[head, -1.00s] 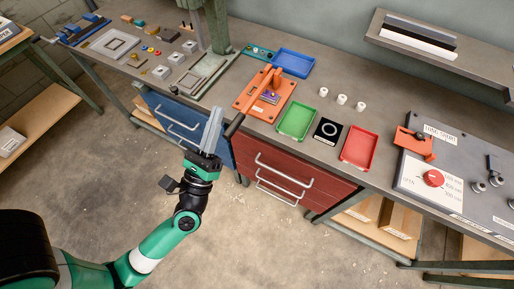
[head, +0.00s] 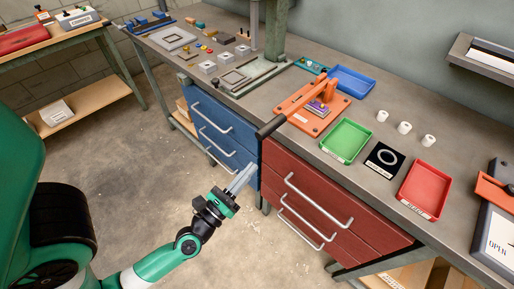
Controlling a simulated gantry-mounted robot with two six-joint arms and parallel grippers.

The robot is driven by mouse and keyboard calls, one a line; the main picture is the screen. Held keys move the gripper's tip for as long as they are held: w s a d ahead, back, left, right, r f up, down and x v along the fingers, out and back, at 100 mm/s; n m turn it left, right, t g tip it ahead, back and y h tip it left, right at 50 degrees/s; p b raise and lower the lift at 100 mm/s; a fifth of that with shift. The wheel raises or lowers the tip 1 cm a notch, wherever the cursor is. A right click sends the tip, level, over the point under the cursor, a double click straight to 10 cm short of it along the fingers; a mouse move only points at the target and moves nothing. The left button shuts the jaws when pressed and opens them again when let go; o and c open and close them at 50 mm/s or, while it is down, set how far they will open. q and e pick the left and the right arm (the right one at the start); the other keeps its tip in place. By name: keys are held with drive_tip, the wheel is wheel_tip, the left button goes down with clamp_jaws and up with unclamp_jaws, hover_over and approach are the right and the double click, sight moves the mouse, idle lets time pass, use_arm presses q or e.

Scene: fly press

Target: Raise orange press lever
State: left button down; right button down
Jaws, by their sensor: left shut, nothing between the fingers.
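The orange press (head: 318,113) stands on the workbench, with an orange base plate and upright. Its lever (head: 276,124) slopes down toward the bench's front edge and ends in a dark grip that juts out past the edge. My left gripper (head: 248,172) is shut and empty. In the picture it is below and left of the lever grip, apart from it, in front of the blue drawers. My right gripper is not in view.
Blue drawers (head: 222,135) and red drawers (head: 315,200) with metal handles sit under the bench. A blue tray (head: 371,82), green tray (head: 334,150) and red tray (head: 412,203) lie near the press, with several white cylinders. Open floor lies in front.

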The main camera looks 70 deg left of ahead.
use_arm(q)
drive_tip(key=w+a+r+p, duration=0.3)
drive_tip(key=r+p, duration=0.1)
drive_tip(key=r, duration=0.1)
drive_tip(key=shift+w, duration=0.25)
